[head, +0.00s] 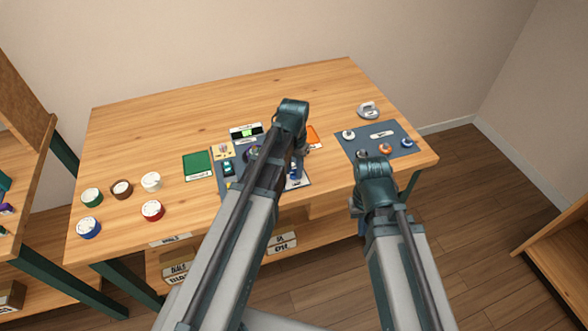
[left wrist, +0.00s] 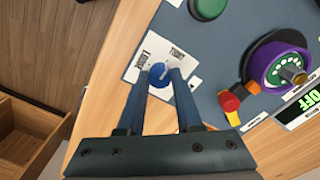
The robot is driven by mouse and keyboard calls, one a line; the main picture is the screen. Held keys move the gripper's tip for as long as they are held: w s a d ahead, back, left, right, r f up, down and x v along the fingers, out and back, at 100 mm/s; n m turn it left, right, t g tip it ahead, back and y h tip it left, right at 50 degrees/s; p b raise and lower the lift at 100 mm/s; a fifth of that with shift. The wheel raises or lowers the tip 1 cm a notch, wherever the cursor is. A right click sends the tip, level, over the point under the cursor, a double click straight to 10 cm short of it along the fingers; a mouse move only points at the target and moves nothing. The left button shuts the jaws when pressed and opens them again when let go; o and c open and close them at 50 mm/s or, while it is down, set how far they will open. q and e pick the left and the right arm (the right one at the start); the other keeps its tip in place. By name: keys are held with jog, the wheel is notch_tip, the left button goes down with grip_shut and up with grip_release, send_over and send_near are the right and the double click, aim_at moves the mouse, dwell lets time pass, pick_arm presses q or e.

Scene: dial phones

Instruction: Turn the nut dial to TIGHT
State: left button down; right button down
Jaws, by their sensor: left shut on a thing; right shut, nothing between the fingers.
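The blue nut dial (left wrist: 160,86) sits on a white card (left wrist: 134,73) in the left wrist view. The card has a label that seems to read LOOSE left of the dial and another, hard to read, on its upper right. My left gripper (left wrist: 160,74) has one finger on each side of the dial and is shut on it. A pale mark shows on top of the dial, but its exact heading is unclear. In the head view the card (head: 304,182) is partly hidden by my left arm. My right gripper is hidden behind its own arm.
A purple dial (left wrist: 280,65) with a black rim, red and yellow pieces (left wrist: 229,101) and a green button (left wrist: 207,8) are near the card. In the head view, a second dark mat (head: 400,146) with several knobs lies right; several loose round pieces stand left.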

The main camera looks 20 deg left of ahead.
aim_at(295, 173)
pick_arm(q)
jog(key=c, duration=0.6)
grip_release()
notch_tip(295, 173, up, 14)
jog(key=p, duration=1.4)
jog(key=shift+f, duration=0.1)
jog(key=shift+y, duration=0.6)
jog(key=s+d, duration=0.3)
jog(key=s, duration=0.2)
jog(key=s+d, duration=0.7)
jog(key=s, duration=0.2)
jog(key=shift+s+d, duration=0.3)
